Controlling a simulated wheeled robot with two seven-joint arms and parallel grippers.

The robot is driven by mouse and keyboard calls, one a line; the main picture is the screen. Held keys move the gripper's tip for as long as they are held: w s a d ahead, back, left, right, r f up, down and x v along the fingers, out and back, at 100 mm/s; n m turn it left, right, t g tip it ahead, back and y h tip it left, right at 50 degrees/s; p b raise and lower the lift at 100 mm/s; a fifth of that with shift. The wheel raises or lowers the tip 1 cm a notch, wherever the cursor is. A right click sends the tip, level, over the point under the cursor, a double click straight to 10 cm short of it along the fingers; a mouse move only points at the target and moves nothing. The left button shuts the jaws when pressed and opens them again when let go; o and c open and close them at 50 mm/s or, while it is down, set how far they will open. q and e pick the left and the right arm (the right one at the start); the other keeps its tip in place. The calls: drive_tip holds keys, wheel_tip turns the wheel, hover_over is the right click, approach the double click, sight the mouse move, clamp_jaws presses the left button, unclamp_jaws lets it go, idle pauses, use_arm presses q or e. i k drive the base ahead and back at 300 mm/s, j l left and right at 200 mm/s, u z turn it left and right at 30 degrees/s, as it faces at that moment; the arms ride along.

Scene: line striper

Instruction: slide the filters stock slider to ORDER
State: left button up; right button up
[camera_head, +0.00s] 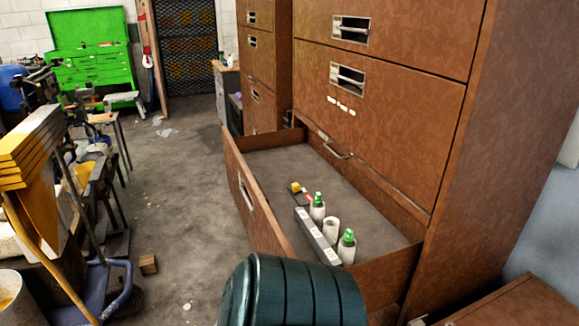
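No part clearly marked as the filters stock slider or ORDER can be read at this size. A long grey bar (316,237) with pale marks lies in the open brown drawer (262,163). A small yellow piece (295,187) with a red part beside it sits past the bar's far end. Beside the bar stand two white containers with green tops, one far (317,208) and one near (347,247), with a white cylinder (330,229) between them. Small white and reddish marks (341,105) show on the closed drawer front above. Neither of my grippers is in view.
A teal ribbed drum-like object (293,292) stands close in front of the open drawer and hides its near corner. Tall brown cabinets (385,120) rise behind. A cluttered bench is at left and a green tool chest (92,50) far back. The floor between is mostly clear.

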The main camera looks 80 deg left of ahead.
sight(295, 187)
drive_tip(key=u, duration=3)
drive_tip(key=k+j, duration=0.1)
drive_tip(key=j, duration=0.45)
drive_tip(key=j+z, duration=0.1)
drive_tip(key=j, duration=0.45)
drive_tip(key=k, duration=0.05)
